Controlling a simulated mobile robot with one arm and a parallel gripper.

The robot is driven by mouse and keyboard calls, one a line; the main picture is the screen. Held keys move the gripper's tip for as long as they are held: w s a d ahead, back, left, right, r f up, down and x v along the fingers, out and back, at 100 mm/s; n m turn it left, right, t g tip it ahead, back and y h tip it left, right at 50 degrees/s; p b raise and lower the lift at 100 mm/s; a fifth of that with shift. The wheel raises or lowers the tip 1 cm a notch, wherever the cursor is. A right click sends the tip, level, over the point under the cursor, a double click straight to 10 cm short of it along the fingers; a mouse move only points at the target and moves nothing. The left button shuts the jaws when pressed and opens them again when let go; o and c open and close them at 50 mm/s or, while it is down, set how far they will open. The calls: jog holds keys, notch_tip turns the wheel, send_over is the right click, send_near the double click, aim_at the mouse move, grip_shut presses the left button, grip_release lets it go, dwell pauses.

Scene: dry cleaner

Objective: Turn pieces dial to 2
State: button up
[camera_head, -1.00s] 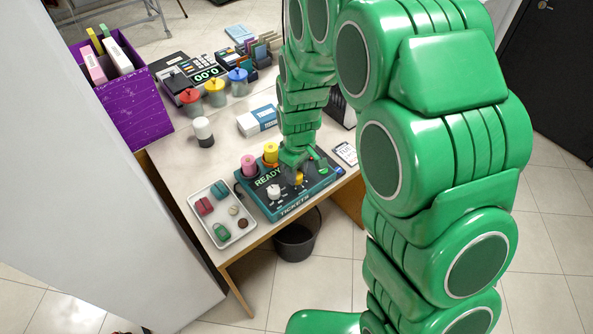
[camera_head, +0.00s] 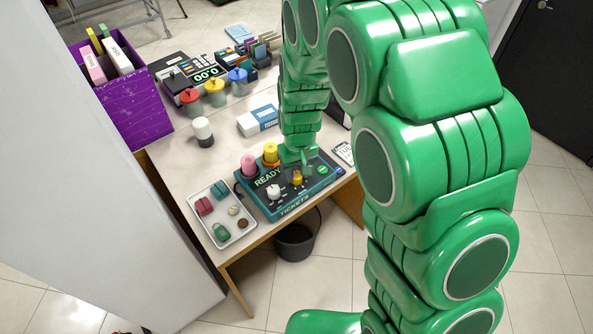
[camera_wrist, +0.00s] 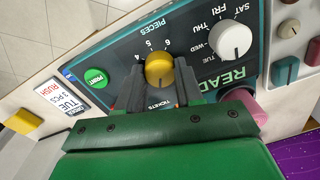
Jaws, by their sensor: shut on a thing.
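The yellow pieces dial (camera_wrist: 160,68) sits on the dark face of the ticket machine (camera_wrist: 115,62), beside the PIECES label. It also shows in the head view (camera_head: 297,179). My gripper (camera_wrist: 160,79) has one dark finger on each side of the dial and is shut on it. In the head view, my gripper (camera_head: 303,161) comes down over the panel just behind the dial. The numbers 4, 5 and 6 show around the dial; the fingers hide part of the scale. I cannot tell which number the dial points to.
The white day dial (camera_wrist: 230,38) is close to the right finger. A green PRINT button (camera_wrist: 96,75) and a TUE, 2 PCS, RUSH ticket (camera_wrist: 60,97) lie left.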

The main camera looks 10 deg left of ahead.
aim_at(298, 174)
jog(key=shift+m, duration=1.7)
jog(key=o, duration=1)
jog(key=shift+r, duration=0.15)
notch_tip(298, 174, up, 6)
jog(key=shift+w+d+r, duration=0.1)
jog(key=shift+d+r, duration=0.05)
jog(key=shift+r, duration=0.6)
